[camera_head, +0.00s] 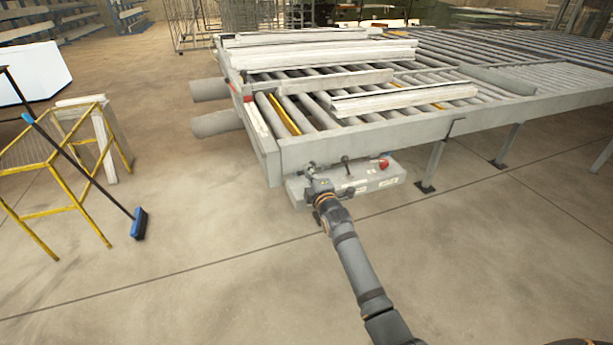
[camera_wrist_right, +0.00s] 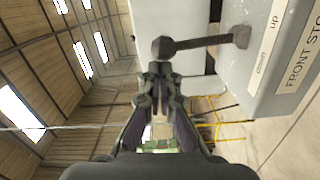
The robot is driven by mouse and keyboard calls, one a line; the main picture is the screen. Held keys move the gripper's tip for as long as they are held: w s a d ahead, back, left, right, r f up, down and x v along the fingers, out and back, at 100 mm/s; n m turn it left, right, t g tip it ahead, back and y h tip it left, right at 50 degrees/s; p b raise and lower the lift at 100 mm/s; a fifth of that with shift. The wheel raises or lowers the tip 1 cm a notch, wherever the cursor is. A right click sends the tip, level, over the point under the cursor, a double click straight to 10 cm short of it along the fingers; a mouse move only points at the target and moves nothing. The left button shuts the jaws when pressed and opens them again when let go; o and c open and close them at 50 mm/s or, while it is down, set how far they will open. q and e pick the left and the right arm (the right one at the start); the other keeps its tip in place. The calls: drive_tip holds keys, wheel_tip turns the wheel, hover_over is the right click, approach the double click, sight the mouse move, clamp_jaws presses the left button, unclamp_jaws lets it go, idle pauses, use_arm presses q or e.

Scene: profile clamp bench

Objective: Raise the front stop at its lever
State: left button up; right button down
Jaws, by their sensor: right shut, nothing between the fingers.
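The front stop lever is a dark rod (camera_wrist_right: 205,42) with a round knob, on a grey control box (camera_wrist_right: 296,88) labelled FRONT STOP, UP and DOWN in the right wrist view. In the head view the control box (camera_head: 376,181) hangs under the conveyor's front rail. My right gripper (camera_head: 315,181) is at the box's left end. In the right wrist view the gripper (camera_wrist_right: 160,80) is shut and empty, with the lever knob close past its fingertips. I cannot tell if they touch. My left gripper is not in view.
A second lever (camera_head: 347,162) and a red button (camera_head: 384,163) are on the box, right of my gripper. White profiles (camera_head: 405,98) lie on the roller conveyor (camera_head: 360,136) above. A yellow stand (camera_head: 75,180) and a broom (camera_head: 138,222) are at the left. Open floor lies in front.

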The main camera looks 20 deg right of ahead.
drive_tip(key=shift+d+r+m, duration=0.25)
drive_tip(key=shift+d+m, duration=0.15)
drive_tip(key=shift+w+d+f+m+p, duration=0.1)
drive_tip(key=shift+w+d+m+p, duration=0.1)
drive_tip(key=shift+d+m, duration=0.25)
drive_tip(key=shift+w+d+f+m+p, duration=0.1)
drive_tip(key=shift+d+m+p, duration=0.1)
drive_tip(key=shift+d+m, duration=0.7)
drive_tip(key=shift+m, duration=0.45)
